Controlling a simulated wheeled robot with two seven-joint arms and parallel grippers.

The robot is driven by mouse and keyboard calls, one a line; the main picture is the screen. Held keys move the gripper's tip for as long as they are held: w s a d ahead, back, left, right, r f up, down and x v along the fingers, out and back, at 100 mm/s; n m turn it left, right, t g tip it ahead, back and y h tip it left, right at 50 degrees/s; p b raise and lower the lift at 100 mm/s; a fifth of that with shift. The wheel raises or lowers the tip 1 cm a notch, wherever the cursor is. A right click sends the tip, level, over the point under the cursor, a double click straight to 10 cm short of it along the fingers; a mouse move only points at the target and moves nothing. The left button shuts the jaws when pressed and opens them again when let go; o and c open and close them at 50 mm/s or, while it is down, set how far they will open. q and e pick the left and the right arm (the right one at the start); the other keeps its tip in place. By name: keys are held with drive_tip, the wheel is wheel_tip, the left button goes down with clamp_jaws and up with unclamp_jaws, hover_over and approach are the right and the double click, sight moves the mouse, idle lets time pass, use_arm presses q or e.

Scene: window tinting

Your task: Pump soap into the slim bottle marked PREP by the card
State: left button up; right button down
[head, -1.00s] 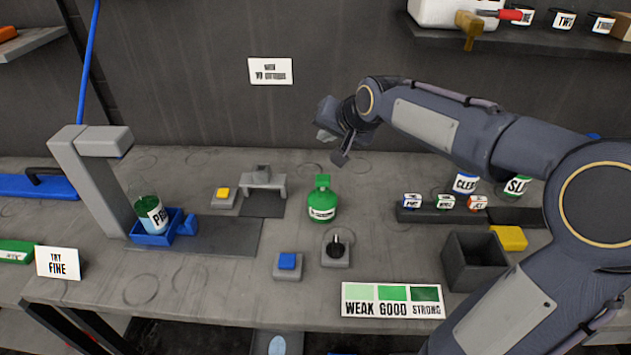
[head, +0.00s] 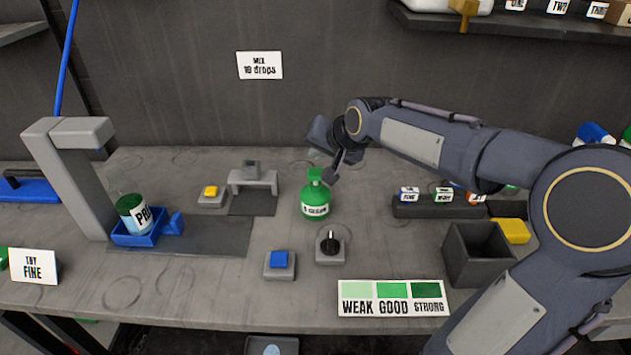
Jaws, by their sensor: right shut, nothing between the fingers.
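The slim bottle (head: 134,214) has a dark green top and a white label of which "PR" can be read. It sits in a blue holder (head: 147,238) under a grey post with an overhanging arm. A green pump bottle (head: 315,199) with a white label stands at mid-table. My right gripper (head: 331,176) is shut and empty, its tip at the right of the pump head; whether they touch I cannot tell. A white card (head: 260,65) on the wall reads "MIX 10 drops". My left gripper is out of view.
A colour strip (head: 391,298) reads weak, good, strong. A blue button (head: 279,261), a black knob (head: 330,243) and a yellow button (head: 211,193) stand around the pump bottle. A dark bin (head: 477,252) and yellow block are at right. A "try fine" card (head: 33,266) stands at left.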

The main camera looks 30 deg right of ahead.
sight(314, 171)
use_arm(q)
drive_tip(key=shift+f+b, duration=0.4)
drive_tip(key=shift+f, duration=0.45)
use_arm(e)
drive_tip(key=shift+f, duration=1)
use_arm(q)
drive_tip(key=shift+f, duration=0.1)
use_arm(e)
drive_tip(key=shift+f, duration=0.1)
use_arm(q)
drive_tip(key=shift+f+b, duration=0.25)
drive_tip(key=shift+b, duration=0.1)
use_arm(e)
drive_tip(key=shift+f, duration=0.3)
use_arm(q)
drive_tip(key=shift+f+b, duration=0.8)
use_arm(e)
drive_tip(key=shift+f, duration=1)
use_arm(q)
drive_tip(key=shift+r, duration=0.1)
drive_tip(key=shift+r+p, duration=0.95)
drive_tip(key=shift+p, duration=0.1)
use_arm(e)
drive_tip(key=shift+r, duration=1.35)
wheel_tip(314, 171, up, 5)
drive_tip(key=p, duration=0.4)
drive_tip(key=shift+r, duration=0.1)
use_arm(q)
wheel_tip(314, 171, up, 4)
